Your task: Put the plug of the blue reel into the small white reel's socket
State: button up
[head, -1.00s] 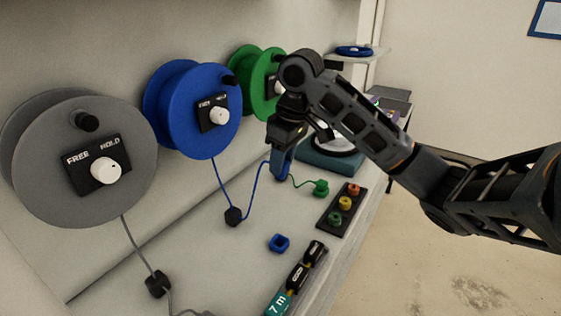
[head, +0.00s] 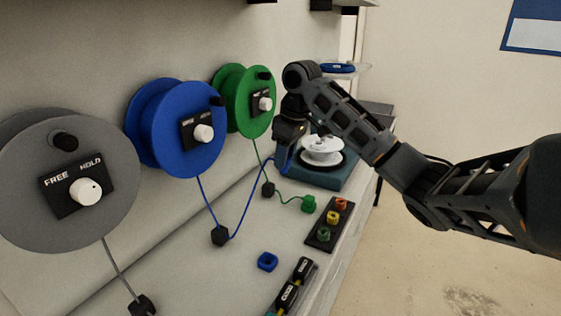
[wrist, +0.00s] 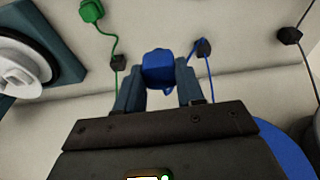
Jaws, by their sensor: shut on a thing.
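The blue reel (head: 165,145) hangs on the wall between the grey and green reels, and its edge shows in the wrist view (wrist: 292,150). Its blue cord runs down through a black block (head: 220,235) and up to my gripper (head: 284,160). My gripper is shut on the blue plug (wrist: 158,66), which sits between the fingertips in the wrist view. The small white reel (head: 322,146) lies on a teal base (head: 318,181), just right of my gripper. It also shows at the left of the wrist view (wrist: 20,72). Its socket cannot be made out.
A green plug (head: 308,203) lies on the bench near a dark strip (head: 318,240) with coloured sockets. A small blue square piece (head: 267,261) lies nearer. The grey reel (head: 110,225) and green reel (head: 262,85) hang on either side. The bench's right edge is close.

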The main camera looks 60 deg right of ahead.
jog(key=d, duration=1)
jog(key=shift+w+d, duration=0.15)
jog(key=shift+w, duration=0.25)
